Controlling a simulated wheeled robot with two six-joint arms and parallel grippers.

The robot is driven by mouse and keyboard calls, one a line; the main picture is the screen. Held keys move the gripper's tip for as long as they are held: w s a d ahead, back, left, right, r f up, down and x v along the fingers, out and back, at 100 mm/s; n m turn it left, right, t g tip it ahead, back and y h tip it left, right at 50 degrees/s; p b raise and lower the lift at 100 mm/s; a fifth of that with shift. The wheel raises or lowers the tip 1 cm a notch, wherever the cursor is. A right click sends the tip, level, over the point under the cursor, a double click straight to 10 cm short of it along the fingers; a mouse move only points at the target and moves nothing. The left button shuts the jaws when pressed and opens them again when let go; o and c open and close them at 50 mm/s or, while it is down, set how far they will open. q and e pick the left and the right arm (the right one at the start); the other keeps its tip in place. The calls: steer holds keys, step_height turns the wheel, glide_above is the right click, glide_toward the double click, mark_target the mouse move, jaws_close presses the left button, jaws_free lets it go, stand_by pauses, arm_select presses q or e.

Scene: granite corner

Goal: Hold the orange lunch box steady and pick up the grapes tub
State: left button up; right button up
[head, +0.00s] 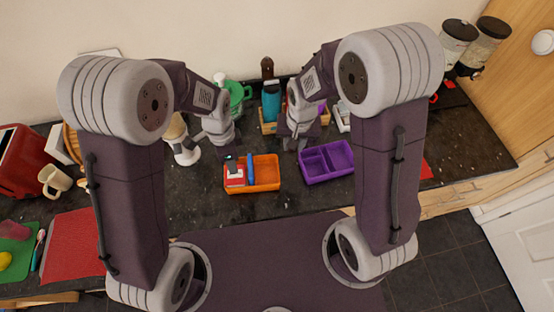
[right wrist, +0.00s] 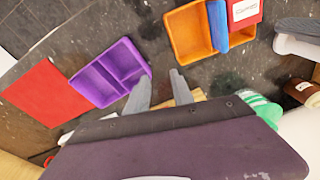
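The orange lunch box (head: 268,186) sits on the dark counter, holding a red tub with a white label (head: 235,176) and a narrow blue item (head: 250,168). It also shows at the top of the right wrist view (right wrist: 185,40). The label is too small to read, and I cannot identify a grapes tub for certain. My left gripper (head: 229,154) hangs just behind the orange box's left end; its opening is unclear. My right gripper (right wrist: 160,88) is open and empty, above the counter behind the gap between the orange and purple boxes; it also shows in the head view (head: 296,143).
A purple divided lunch box (head: 326,176) stands right of the orange one. Behind my right gripper is a wooden crate (head: 268,129), partly hidden, with a teal bottle (head: 271,103) and a purple item (head: 322,107). A green item (head: 238,92) stands behind my left gripper.

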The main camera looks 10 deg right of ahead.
steer(key=shift+n+g, duration=0.7)
steer(key=shift+n, duration=0.1)
steer(key=a+f, duration=0.1)
steer(key=f, duration=0.1)
steer(key=a+f, duration=0.2)
steer(key=s+a+f, duration=0.1)
steer(key=f, duration=0.1)
steer(key=shift+a, duration=0.3)
steer(key=shift+s+a, duration=0.1)
steer(key=shift+s, duration=0.25)
step_height(320, 180, down, 8)
steer(key=shift+w+f, duration=0.1)
steer(key=shift+f, duration=0.3)
jaws_close()
